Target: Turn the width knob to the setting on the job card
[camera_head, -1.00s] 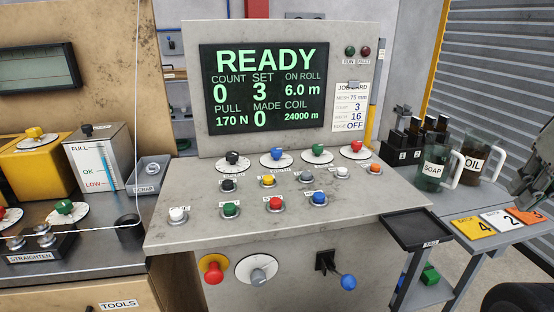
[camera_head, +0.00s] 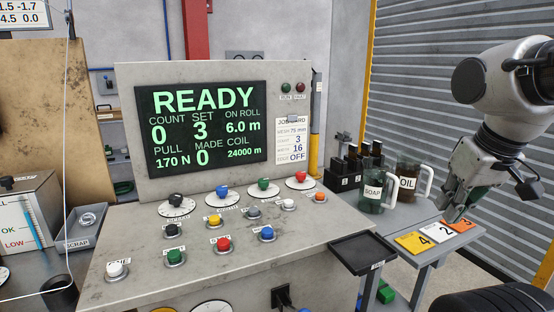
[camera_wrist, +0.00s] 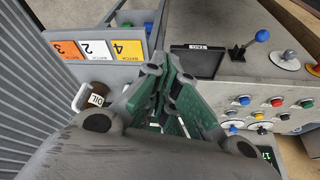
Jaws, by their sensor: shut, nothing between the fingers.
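The console's sloped top carries a back row of knobs on white dials: black (camera_head: 176,201), blue (camera_head: 222,193), green (camera_head: 264,185) and red (camera_head: 300,178). The small label by the blue knob seems to read WIDTH, but it is blurred. The job card (camera_head: 293,140) on the upright panel shows MESH 75 mm, 3, a line with 16, and OFF. My gripper (camera_head: 458,203) is shut and empty at the right, above the side table and well apart from the knobs. Its fingers (camera_wrist: 170,88) show in the wrist view, with the console to their right.
The screen (camera_head: 207,125) reads READY. SOAP (camera_head: 372,193) and OIL (camera_head: 407,184) mugs and numbered cards (camera_head: 436,233) sit on the side table between my gripper and console. A black tray (camera_head: 361,254) juts from the console. Several buttons stand before the knobs.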

